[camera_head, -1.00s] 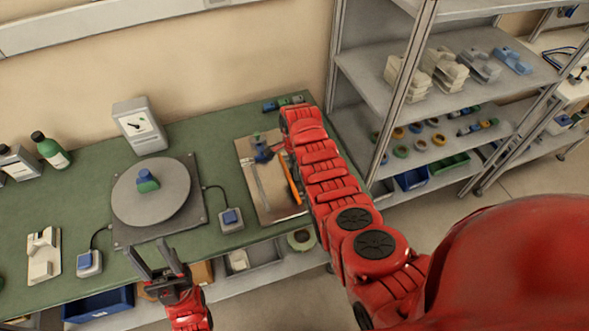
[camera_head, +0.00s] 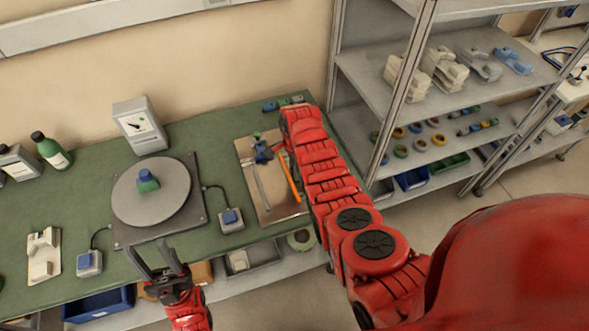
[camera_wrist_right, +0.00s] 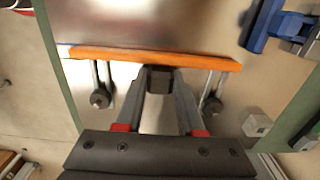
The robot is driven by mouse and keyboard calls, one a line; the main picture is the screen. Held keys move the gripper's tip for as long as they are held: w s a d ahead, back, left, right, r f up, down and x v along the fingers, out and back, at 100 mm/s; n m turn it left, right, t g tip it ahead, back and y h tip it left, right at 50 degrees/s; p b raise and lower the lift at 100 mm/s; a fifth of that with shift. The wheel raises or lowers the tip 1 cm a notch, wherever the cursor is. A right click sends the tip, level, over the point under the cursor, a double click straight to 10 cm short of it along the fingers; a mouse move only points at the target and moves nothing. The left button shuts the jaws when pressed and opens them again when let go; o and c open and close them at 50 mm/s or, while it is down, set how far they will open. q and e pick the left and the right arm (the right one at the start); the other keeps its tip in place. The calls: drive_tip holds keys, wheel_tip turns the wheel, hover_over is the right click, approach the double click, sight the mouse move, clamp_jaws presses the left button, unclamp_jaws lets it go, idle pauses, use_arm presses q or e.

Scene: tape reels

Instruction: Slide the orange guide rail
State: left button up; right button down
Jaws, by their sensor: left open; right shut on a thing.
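The orange guide rail (camera_head: 291,180) lies along the right part of a tan plate (camera_head: 274,216) on the green bench. In the right wrist view the rail (camera_wrist_right: 205,62) runs across the picture, with a slotted bracket and dark knob near each end. My right gripper (camera_wrist_right: 160,77) is shut at the middle of the rail's near edge, where a dark block sits between the fingertips. In the head view my red right arm hides this gripper and part of the rail. My left gripper (camera_head: 158,257) is open and empty at the bench's front edge, below the round turntable (camera_head: 152,205).
A blue clamp-like part (camera_head: 262,151) stands at the plate's back. A grey control box (camera_head: 229,220) is left of the plate. A metal shelf rack (camera_head: 440,105) stands close to the right of my right arm. A scale (camera_head: 140,126) stands behind the turntable.

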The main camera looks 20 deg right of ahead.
drive_tip(key=shift+d, duration=0.35)
drive_tip(key=shift+w+d+b, duration=0.1)
drive_tip(key=shift+d+b, duration=0.65)
drive_tip(key=shift+d, duration=0.35)
drive_tip(key=shift+r, duration=0.1)
drive_tip(key=c, duration=0.8)
unclamp_jaws()
drive_tip(key=shift+d, duration=0.1)
drive_tip(key=shift+o, duration=1.4)
